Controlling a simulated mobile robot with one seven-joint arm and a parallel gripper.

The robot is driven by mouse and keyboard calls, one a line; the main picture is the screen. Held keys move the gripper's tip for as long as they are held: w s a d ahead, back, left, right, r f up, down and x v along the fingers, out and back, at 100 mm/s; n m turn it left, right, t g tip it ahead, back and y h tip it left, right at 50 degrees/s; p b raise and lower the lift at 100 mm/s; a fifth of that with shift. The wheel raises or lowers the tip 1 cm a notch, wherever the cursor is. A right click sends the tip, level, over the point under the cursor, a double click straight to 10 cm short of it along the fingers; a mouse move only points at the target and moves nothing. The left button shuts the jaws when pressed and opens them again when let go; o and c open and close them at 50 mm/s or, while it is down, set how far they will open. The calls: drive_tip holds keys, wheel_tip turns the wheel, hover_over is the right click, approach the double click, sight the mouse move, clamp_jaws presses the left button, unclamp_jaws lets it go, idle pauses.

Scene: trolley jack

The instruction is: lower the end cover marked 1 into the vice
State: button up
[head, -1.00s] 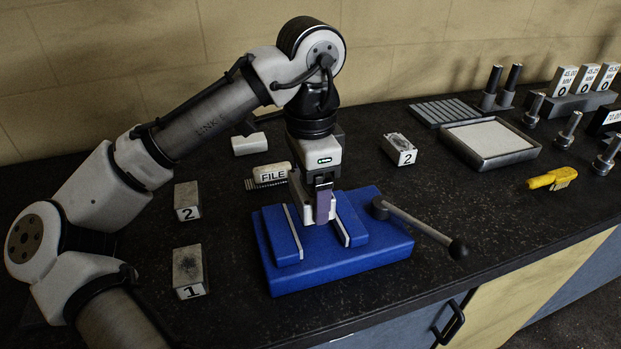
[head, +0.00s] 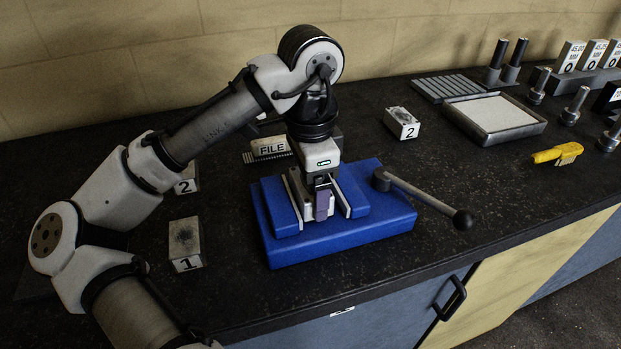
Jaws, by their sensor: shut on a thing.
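The blue vice (head: 375,224) lies on the bench with its handle out to the right. Two pale jaw strips (head: 342,197) edge its gap. My gripper (head: 323,186) points down over the vice, shut on a small purple-grey piece, apparently the end cover (head: 322,206). The piece is low between the two jaw strips. No number shows on it, and its lower end is hidden, so I cannot tell if it touches the vice floor. A grey block marked 1 (head: 185,243) stands on the bench to the left of the vice.
A block marked 2 (head: 187,180) is partly behind my arm; another block marked 2 (head: 402,123) stands behind the vice. The FILE label (head: 272,149) is behind the gripper. The vice handle (head: 430,202) sticks out right. A tray (head: 493,118) and yellow brush (head: 557,153) lie farther right.

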idle(0.4)
drive_tip(key=o, duration=1.3)
